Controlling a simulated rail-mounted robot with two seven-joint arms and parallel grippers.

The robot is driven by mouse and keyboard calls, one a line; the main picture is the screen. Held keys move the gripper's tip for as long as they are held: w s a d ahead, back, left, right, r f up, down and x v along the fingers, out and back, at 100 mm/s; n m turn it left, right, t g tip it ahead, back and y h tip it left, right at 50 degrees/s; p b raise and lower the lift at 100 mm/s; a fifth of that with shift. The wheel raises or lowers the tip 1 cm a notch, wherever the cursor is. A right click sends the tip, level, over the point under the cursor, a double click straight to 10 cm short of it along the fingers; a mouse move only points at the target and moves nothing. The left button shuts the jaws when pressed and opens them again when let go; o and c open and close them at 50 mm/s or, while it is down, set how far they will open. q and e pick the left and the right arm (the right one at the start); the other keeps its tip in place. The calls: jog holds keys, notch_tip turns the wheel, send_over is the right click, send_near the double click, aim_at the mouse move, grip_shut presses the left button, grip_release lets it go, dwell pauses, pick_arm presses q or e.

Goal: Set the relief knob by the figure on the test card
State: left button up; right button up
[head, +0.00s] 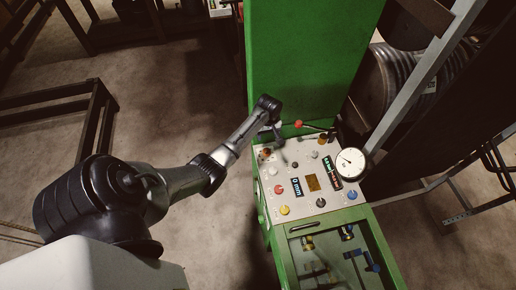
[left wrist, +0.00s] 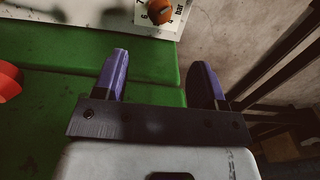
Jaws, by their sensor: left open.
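An orange knob (left wrist: 160,11) with scale figures and the word "bar" beside it shows at the top of the left wrist view. It appears to be the relief knob (head: 265,153) at the upper left of the control panel in the head view. My left gripper (left wrist: 160,78) is open and empty; the knob lies beyond its fingertips, apart from them. In the head view this gripper (head: 275,135) is over the panel's upper left edge. I cannot tell a test card for sure, and no figure on one is readable. My right gripper is not in view.
The panel (head: 270,172) carries buttons, a "0 mm" display (head: 297,187), a brown plate (head: 313,183) and a round dial gauge (head: 351,163). A red-ended lever (head: 299,124) stands near my left gripper. The green machine column (head: 300,60) rises behind. An open bay (head: 340,255) lies in front.

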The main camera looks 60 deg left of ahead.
aim_at(267, 151)
pick_arm(q)
notch_tip(267, 151, down, 11)
jog(key=shift+d+f+b, duration=0.1)
jog(key=shift+b, duration=0.65)
jog(key=shift+f, duration=0.8)
jog(key=shift+c, duration=0.5)
jog(key=c, duration=0.8)
jog(key=shift+m, duration=0.3)
